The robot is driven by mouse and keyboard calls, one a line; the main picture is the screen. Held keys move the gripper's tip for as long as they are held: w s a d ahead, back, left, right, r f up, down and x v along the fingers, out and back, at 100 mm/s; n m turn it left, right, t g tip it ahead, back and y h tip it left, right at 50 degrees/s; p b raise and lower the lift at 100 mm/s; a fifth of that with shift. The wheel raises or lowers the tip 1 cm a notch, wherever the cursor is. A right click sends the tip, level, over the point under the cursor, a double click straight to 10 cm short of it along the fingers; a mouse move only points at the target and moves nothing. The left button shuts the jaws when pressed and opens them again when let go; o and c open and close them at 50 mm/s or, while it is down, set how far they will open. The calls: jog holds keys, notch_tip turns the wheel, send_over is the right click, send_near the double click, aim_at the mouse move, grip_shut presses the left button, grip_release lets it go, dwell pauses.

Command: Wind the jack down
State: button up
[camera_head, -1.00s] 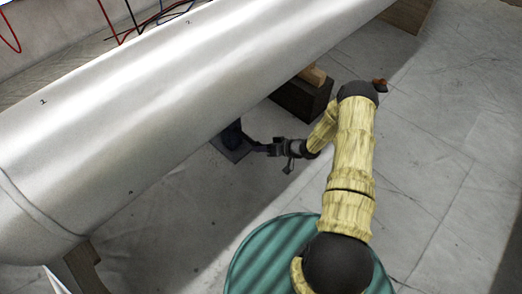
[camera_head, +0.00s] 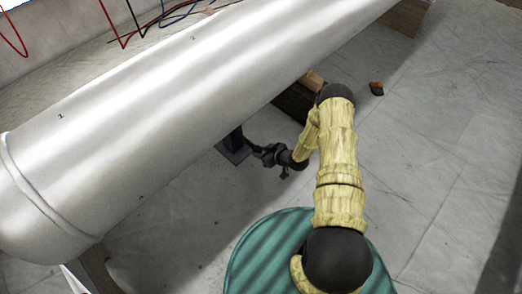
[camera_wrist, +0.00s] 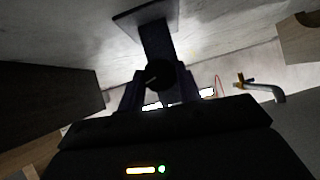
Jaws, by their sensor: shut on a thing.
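The jack is a dark upright column (camera_head: 234,138) on a square dark base plate (camera_head: 235,156), under the near side of a large silver tank (camera_head: 170,95). In the wrist view the base plate (camera_wrist: 143,12) is at the top and the column (camera_wrist: 157,40) runs down towards my gripper. My gripper (camera_head: 259,151) is beside the jack, on its right. In the wrist view its fingers (camera_wrist: 160,84) are shut on a round dark knob (camera_wrist: 158,75) in front of the column. The jack's top and its contact with the tank are hidden.
A dark block (camera_head: 293,101) with a wooden piece (camera_head: 312,80) on top stands right of the jack, close to my arm. A small brown and dark object (camera_head: 376,88) lies on the floor. A green ribbed round top (camera_head: 262,250) is in front. Floor at the right is clear.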

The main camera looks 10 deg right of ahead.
jog(key=n+t+h+p, duration=0.2)
jog(key=n+p, duration=0.1)
jog(key=n+t+h+p, duration=0.1)
jog(key=h, duration=0.1)
jog(key=shift+s+a+f+p, duration=0.1)
jog(key=shift+s+a+p, duration=0.2)
jog(key=shift+p, duration=0.1)
jog(key=o, duration=0.9)
jog(key=shift+o, duration=0.2)
